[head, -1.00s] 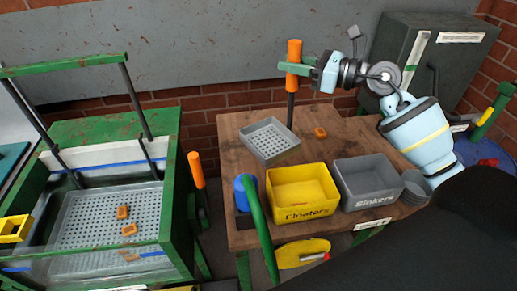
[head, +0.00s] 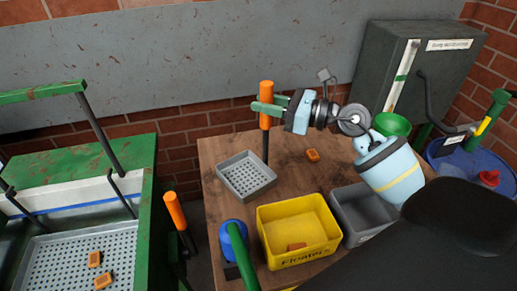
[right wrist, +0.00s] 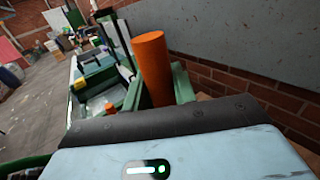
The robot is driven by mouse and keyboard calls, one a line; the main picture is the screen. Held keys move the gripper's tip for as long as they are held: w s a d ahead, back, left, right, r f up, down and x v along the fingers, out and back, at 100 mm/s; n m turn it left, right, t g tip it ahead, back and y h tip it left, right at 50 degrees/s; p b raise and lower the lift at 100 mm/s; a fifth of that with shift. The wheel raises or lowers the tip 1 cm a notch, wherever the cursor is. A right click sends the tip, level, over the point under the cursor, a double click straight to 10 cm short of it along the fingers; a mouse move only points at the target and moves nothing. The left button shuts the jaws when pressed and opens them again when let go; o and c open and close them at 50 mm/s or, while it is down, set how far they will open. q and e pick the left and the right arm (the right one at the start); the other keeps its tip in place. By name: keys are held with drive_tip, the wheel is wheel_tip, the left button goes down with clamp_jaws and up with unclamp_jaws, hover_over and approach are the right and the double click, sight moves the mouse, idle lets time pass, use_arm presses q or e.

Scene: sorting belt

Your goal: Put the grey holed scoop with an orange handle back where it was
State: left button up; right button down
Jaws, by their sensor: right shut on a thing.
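The grey holed scoop (head: 246,176) shows in the head view over the far left part of the wooden table, its basket empty. I cannot tell whether its basket touches the table top. Its dark rod rises to an upright orange handle (head: 266,92), which also shows in the right wrist view (right wrist: 152,65). My right gripper (head: 266,108) has its green fingers shut around the handle. The handle's lower end is hidden in the wrist view. My left gripper is not in view.
A yellow Floaters bin (head: 273,218) holding an orange block and a grey bin (head: 345,222) stand at the table's front. Another orange block (head: 313,155) lies on the table (head: 292,180). The green-framed tank (head: 140,190) is left, with another orange handle (head: 175,210) beside it.

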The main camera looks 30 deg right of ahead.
sight(266, 126)
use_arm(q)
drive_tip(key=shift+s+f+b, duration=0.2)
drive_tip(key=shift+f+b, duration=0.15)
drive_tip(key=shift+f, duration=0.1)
use_arm(e)
drive_tip(key=shift+f, duration=3.35)
drive_tip(key=shift+f, duration=0.15)
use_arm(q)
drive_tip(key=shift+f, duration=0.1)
use_arm(e)
drive_tip(key=c, duration=1.1)
unclamp_jaws()
drive_tip(key=shift+c, duration=0.2)
